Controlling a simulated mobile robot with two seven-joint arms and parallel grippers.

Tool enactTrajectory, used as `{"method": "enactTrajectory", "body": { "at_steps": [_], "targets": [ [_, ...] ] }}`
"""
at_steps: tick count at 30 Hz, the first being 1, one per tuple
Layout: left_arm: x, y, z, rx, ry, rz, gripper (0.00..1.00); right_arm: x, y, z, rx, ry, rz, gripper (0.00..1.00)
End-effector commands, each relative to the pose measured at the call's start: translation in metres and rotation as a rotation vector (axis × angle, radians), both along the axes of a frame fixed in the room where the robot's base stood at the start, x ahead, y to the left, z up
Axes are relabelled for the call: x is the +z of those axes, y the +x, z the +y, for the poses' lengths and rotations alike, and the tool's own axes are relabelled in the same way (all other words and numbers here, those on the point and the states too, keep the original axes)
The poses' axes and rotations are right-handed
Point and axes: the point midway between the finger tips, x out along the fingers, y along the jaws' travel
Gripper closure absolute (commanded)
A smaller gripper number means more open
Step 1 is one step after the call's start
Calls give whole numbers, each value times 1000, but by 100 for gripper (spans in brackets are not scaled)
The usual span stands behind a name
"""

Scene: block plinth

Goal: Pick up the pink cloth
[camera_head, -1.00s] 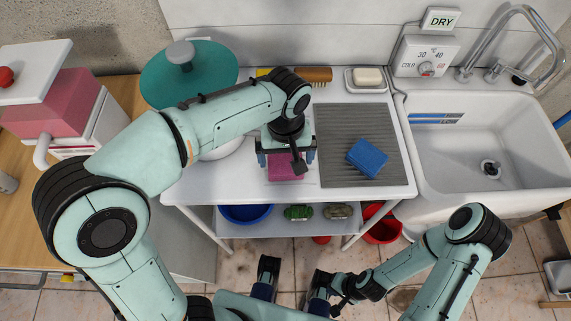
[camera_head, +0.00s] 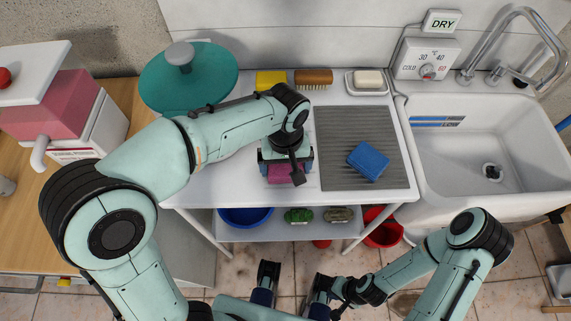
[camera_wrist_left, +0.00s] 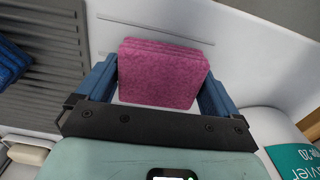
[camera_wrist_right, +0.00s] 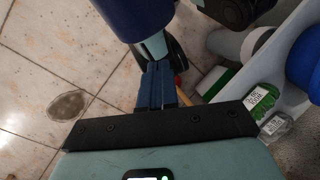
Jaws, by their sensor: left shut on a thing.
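The pink cloth (camera_wrist_left: 163,75) is a thick, folded, textured block in the left wrist view, with a blue finger at each side. In the head view it shows as a small pink patch (camera_head: 281,186) under my left gripper (camera_head: 283,176), at the front of the white worktop; the gripper hides most of it. My left gripper (camera_wrist_left: 160,88) is shut on the cloth. I cannot tell whether the cloth is clear of the worktop. My right gripper (camera_wrist_right: 159,88) is shut and empty in the right wrist view, away from the cloth and over the floor.
A blue sponge (camera_head: 368,160) lies on the grey ribbed drainer (camera_head: 345,120) right of the cloth. Behind are a yellow block (camera_head: 270,79), a brush (camera_head: 313,77) and a soap dish (camera_head: 367,81). A teal-lidded pot (camera_head: 190,80) stands left, the sink (camera_head: 470,150) right.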

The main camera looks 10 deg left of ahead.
Motion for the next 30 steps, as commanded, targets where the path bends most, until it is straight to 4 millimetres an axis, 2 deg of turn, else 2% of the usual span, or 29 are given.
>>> {"method": "enactTrajectory", "body": {
  "at_steps": [5, 8, 18, 21, 25, 30],
  "targets": [
    [18, 1, -1, -1, -2, -4, 35, 4, -1, 0, 2, 1, 6, 100],
    [38, 1, 0, 1, -3, -5, 35, 8, -3, 0, 2, 2, 11, 100],
    [135, 1, 0, 2, -2, -7, 35, 27, -6, 0, 8, 5, 31, 100],
    [159, 1, 0, 2, -1, -6, 35, 33, -4, 0, 7, 5, 28, 100],
    [181, 1, 0, 0, -1, -3, 35, 39, -2, 0, 7, 5, 25, 100],
    [196, 0, 0, 0, 0, -1, 35, 42, -1, 0, 7, 4, 24, 100]
  ]
}}
